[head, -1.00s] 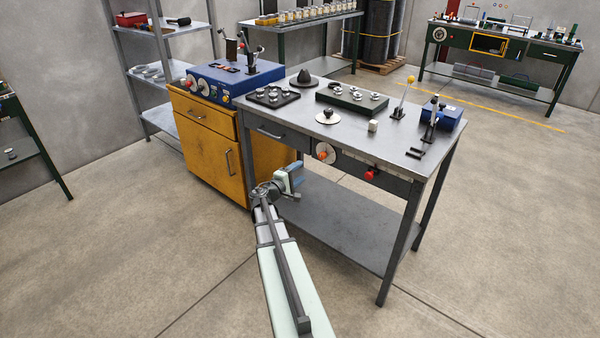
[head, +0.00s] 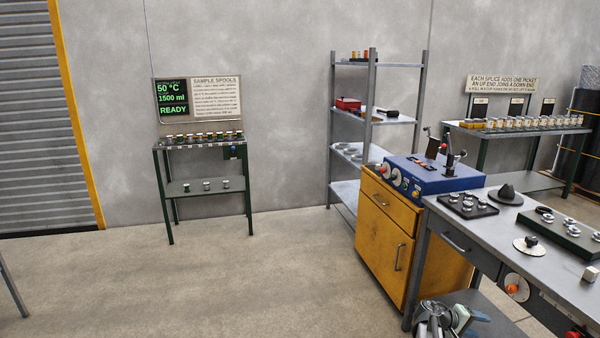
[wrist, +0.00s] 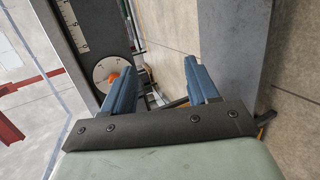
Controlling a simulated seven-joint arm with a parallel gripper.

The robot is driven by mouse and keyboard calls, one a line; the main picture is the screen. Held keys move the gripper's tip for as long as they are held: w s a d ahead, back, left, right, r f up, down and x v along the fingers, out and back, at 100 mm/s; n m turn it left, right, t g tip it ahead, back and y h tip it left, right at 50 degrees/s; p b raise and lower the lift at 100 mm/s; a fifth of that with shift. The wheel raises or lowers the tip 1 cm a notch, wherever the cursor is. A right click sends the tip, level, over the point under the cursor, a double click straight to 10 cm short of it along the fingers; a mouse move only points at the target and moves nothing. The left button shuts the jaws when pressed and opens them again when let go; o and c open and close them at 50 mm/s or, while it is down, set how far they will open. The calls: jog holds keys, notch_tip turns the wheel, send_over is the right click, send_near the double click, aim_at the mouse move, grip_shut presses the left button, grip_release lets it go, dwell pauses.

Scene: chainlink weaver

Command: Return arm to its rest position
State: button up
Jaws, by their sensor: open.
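My gripper (wrist: 160,90) shows in the wrist view with its two blue fingers apart and nothing between them. Beyond the fingers are the dial with an orange knob (wrist: 112,80) and a dark panel with a white scale (wrist: 85,35). In the head view only part of my arm's end shows at the bottom edge, in front of the workbench (head: 470,235) and below its top. The fingertips are hard to make out there. The gripper appears apart from the bench front.
A yellow cabinet (head: 382,240) carrying a blue machine (head: 420,176) adjoins the bench. Shelves (head: 345,190) and a small sample stand (head: 200,187) are at the wall. A shutter door (head: 40,130) is at far left. The floor (head: 240,280) between is clear.

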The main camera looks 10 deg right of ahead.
jog(key=s+a+f+m+y, duration=0.1)
jog(key=s+a+f+y, duration=0.3)
jog(key=a+f, duration=0.55)
jog(key=s+a+f+m+y, duration=0.1)
jog(key=s+a+f+y, duration=0.4)
jog(key=a, duration=0.8)
jog(key=s+a+f+m+y, duration=0.15)
jog(key=a+f+y, duration=0.25)
jog(key=a+f, duration=0.6)
jog(key=s+a+f+n+g, duration=0.2)
jog(key=s+a+f, duration=0.1)
jog(key=s+a, duration=0.6)
jog(key=s+a+f+n+g, duration=0.2)
jog(key=s+a, duration=0.7)
jog(key=a, duration=0.5)
notch_tip(320, 180, down, 2)
jog(key=shift+f+n, duration=0.25)
jog(key=shift+n, duration=0.2)
